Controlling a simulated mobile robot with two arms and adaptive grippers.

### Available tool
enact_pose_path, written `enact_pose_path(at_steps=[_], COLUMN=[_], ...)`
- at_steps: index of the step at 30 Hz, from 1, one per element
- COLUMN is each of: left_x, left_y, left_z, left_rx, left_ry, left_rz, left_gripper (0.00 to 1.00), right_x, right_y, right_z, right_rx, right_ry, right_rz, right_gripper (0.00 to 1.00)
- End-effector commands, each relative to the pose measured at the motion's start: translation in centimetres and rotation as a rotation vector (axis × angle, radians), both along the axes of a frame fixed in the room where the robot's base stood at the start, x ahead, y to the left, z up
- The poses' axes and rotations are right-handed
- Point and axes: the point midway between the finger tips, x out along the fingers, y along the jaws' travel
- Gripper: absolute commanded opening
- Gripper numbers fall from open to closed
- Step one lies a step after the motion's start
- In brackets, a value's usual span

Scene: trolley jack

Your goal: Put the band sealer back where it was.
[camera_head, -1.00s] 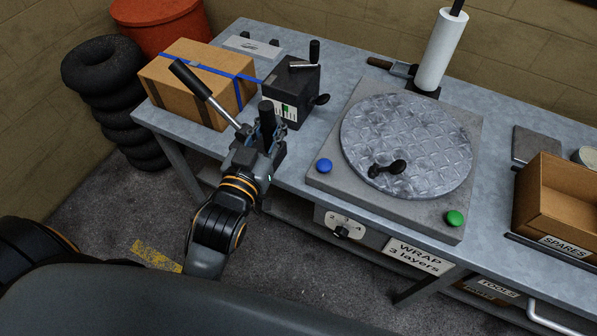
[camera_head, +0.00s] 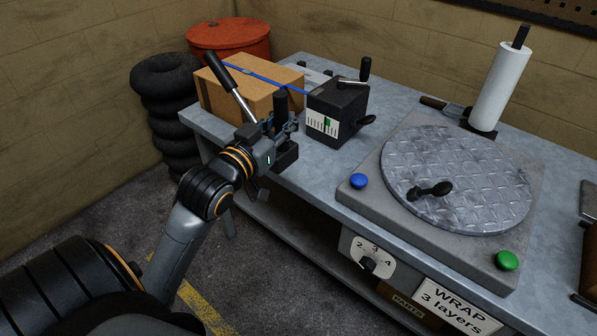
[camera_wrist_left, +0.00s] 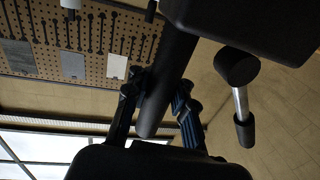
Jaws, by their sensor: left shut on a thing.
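The band sealer appears to be the black tool with an upright black post (camera_head: 281,106), a dark block base (camera_head: 286,156) and a long silver lever with a black grip (camera_head: 222,72). My left gripper (camera_head: 273,137) is shut around its post, at the table's near left edge. The tool stands upright; I cannot tell whether its base touches the table. In the left wrist view the dark post (camera_wrist_left: 166,85) runs between my fingers, and a lever with a silver shaft (camera_wrist_left: 241,101) shows at right. My right gripper is not in view.
A cardboard box (camera_head: 228,95) with a blue band stands just behind the tool. A black gauge box (camera_head: 325,118) with a crank is close on its right. The turntable (camera_head: 458,180) and white film roll (camera_head: 500,87) are farther right. Stacked tyres (camera_head: 165,90) stand beyond the table.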

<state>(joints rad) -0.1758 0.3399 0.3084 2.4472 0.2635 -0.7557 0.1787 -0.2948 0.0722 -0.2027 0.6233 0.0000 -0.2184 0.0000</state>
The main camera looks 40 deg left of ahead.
Motion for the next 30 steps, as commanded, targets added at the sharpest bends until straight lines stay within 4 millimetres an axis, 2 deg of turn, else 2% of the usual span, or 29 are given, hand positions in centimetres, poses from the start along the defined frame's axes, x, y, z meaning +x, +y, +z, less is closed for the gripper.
enact_pose_path(at_steps=[1, 5, 11, 20, 24, 30], left_x=[-0.1, 0.4, 3.4, 9.4, 11.1, 12.9], left_y=[0.3, 0.6, 1.1, 1.9, 2.1, 2.4], left_z=[0.4, 0.4, -0.8, -3.5, -6.0, -8.0], left_rx=[0.009, 0.007, 0.004, 0.006, 0.005, 0.006], left_ry=[-0.016, -0.018, -0.016, -0.017, -0.015, -0.018], left_rz=[0.000, 0.001, 0.002, 0.002, 0.002, 0.002], left_gripper=[0.00, 0.00, 0.00, 0.00, 0.00, 0.00], right_x=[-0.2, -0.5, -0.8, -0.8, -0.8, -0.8], right_y=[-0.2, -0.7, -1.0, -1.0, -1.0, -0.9], right_z=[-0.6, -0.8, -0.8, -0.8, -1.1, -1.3], right_rx=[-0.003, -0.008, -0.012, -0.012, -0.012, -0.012], right_ry=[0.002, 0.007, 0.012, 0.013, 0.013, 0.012], right_rz=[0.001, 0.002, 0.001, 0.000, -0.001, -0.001], right_gripper=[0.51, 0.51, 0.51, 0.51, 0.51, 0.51])
